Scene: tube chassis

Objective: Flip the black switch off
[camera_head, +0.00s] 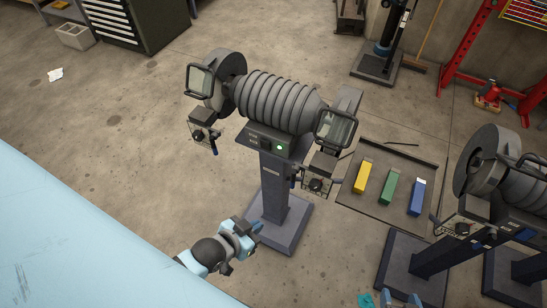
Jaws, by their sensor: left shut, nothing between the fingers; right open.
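The panel (243,138) is a dark box under the ribbed grey machine on a pedestal. It bears small labels, a lit green lamp (279,147) and a small dark shape that looks like the black switch (265,144). The switch's position is too small to tell. My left gripper (256,228) is shut and empty, beside the lower part of the pedestal column, well below the panel in the picture. My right gripper (401,299) shows only in part at the bottom edge; it is open, far from the panel.
The grey machine (275,98) has framed clear shields on both sides. Yellow (362,176), green (389,186) and blue (417,196) blocks lie on a floor mat to the right. A second machine (487,160) stands at the right. A light blue surface (70,240) fills the lower left.

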